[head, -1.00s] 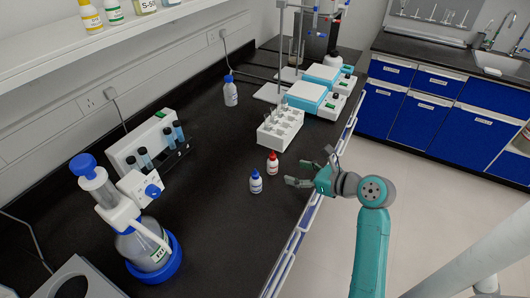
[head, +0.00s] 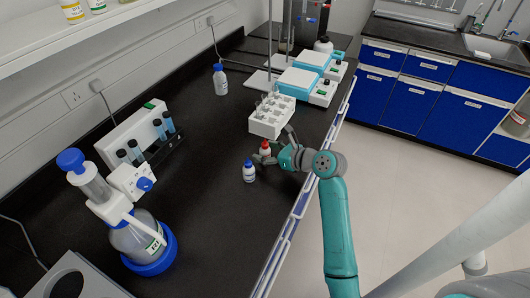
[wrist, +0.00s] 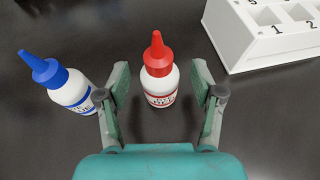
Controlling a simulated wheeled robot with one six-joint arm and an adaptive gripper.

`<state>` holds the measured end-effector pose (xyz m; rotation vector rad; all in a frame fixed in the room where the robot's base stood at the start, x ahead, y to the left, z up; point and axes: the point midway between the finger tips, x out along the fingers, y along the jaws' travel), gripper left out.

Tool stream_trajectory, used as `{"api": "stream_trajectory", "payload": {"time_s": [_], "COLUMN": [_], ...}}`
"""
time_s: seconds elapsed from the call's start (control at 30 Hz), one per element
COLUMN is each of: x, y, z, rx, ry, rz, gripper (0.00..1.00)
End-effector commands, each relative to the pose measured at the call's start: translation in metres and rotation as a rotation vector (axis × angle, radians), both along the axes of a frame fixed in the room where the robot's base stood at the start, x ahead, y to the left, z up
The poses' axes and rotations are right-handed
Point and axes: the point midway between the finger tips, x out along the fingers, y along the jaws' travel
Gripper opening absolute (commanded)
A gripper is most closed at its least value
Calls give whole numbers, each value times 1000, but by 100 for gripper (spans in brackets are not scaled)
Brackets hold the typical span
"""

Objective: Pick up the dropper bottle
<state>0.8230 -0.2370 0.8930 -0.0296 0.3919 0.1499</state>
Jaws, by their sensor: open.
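A small white dropper bottle with a red pointed cap (wrist: 159,82) stands upright on the black bench. In the wrist view it is between the open fingers of my gripper (wrist: 160,92), with a gap on each side. In the head view the red-capped bottle (head: 265,148) is partly hidden by my gripper (head: 268,152). A second white dropper bottle with a blue cap (wrist: 68,88) stands just outside the left finger. It also shows in the head view (head: 249,172).
A white numbered rack (head: 270,123) stands just behind the bottles. A large blue-capped dispenser bottle (head: 140,240) is at the front left, with a tube holder (head: 125,130) beyond it. A blue-capped bottle (head: 220,80) stands further back. Bare bench lies left of the bottles.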

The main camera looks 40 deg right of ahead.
Motion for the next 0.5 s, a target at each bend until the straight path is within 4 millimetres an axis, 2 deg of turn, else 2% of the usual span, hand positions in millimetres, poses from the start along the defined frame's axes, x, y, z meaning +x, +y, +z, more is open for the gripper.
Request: {"api": "stream_trajectory", "payload": {"time_s": [0.27, 0.47, 0.5], "x": [4, 3, 3], "y": [0, 1, 1], "z": [-2, -2, -2], "rx": [0, 0, 0], "ry": [0, 0, 0], "rz": [-1, -1, -1], "gripper": [67, 19, 16]}}
